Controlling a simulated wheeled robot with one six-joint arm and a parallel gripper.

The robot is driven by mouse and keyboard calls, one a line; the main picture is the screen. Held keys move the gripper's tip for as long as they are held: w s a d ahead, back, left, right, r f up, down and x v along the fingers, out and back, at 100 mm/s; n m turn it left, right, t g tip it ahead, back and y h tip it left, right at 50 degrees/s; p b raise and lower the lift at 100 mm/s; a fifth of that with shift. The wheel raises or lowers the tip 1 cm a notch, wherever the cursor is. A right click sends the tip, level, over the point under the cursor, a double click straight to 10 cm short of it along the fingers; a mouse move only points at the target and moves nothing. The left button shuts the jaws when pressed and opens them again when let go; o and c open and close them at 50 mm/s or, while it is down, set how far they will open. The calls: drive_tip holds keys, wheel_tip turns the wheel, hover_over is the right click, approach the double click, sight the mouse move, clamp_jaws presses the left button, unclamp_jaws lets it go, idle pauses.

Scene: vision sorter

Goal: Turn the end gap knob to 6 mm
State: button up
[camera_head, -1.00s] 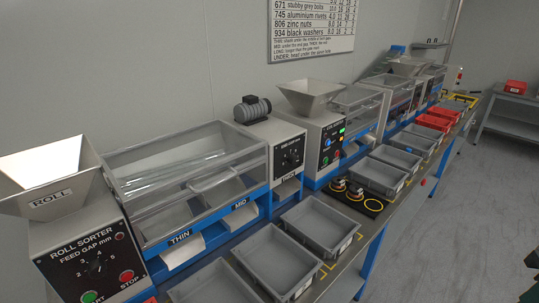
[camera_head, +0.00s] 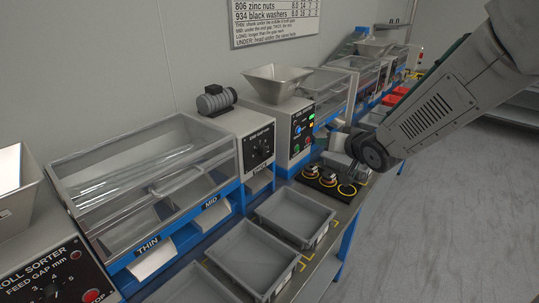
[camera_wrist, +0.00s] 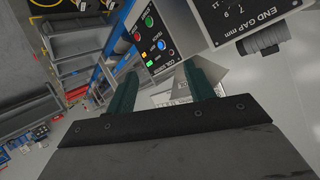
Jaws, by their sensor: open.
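The end gap knob (camera_head: 263,151) is a small dark knob on a black dial panel, on the pale box at the right end of the roll sorter. Its setting is too small to read. In the wrist view the END GAP mm panel (camera_wrist: 243,18) shows at the upper right with part of its number scale; the knob is not clear there. My gripper (camera_wrist: 162,88) is open, with two dark green fingers apart and nothing held between them. In the head view my arm reaches in from the right, and its wrist is right of the panel, apart from it.
A second machine (camera_head: 297,128) with a hopper and lit buttons stands right of the end gap box. Its button panel (camera_wrist: 160,38) is near my fingers in the wrist view. A grey motor (camera_head: 216,100) sits above. Grey trays (camera_head: 292,217) line the bench front.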

drive_tip(key=w+a+f+y, duration=0.2)
drive_tip(key=a+f+y, duration=0.2)
drive_tip(key=a, duration=0.2)
drive_tip(key=y, duration=0.5)
approach(266, 153)
drive_tip(key=a, duration=0.1)
drive_tip(key=shift+n, duration=0.4)
drive_tip(key=x, duration=0.7)
drive_tip(key=shift+w+a+r, duration=0.1)
drive_tip(key=shift+w, duration=0.4)
drive_tip(key=c, duration=1)
